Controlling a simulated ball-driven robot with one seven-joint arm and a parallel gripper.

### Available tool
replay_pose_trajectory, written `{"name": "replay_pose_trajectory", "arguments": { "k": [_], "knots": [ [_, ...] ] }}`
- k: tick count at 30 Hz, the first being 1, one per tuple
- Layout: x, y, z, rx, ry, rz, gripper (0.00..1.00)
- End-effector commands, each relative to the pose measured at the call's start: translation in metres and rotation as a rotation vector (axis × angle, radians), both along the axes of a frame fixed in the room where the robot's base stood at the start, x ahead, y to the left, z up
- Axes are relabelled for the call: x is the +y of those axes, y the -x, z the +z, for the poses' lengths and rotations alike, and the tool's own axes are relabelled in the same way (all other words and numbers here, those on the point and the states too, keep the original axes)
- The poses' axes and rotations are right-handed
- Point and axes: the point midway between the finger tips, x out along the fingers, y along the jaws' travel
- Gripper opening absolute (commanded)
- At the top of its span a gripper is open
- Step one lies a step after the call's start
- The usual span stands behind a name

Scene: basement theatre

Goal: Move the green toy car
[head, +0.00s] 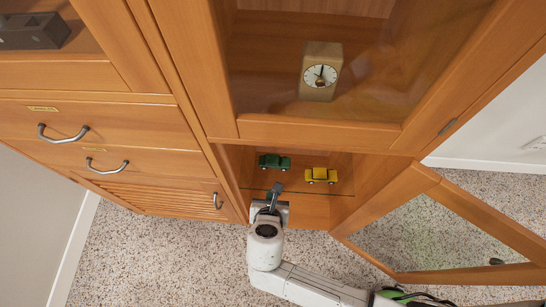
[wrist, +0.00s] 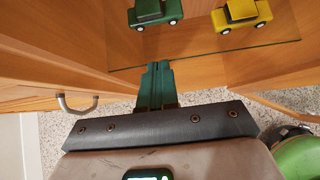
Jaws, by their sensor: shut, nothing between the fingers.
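The green toy car (head: 274,162) stands on the shelf of an open lower cabinet compartment, left of a yellow toy car (head: 321,175). In the wrist view the green car (wrist: 155,12) is at the top centre, beyond my fingertips, with part of it cut off by the frame edge. My gripper (head: 276,188) is at the front of the compartment, just short of the green car and apart from it. In the wrist view its fingers (wrist: 157,66) are together with nothing between them.
The yellow car also shows in the wrist view (wrist: 241,15). A glass-paned door (head: 440,235) stands open at the right. The compartment's left wall is close to my gripper. Drawers with handles (head: 63,133) lie to the left. A clock (head: 320,72) sits behind glass above.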

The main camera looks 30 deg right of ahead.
Motion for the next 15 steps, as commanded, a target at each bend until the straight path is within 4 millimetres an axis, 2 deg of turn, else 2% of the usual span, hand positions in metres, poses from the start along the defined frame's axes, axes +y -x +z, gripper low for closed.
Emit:
{"name": "replay_pose_trajectory", "arguments": {
  "k": [5, 15],
  "knots": [
    [-0.005, -0.006, -0.011, 0.006, -0.002, 0.0, 0.0],
    [-0.032, -0.042, -0.057, 0.004, -0.002, -0.001, 0.0]
  ]
}}
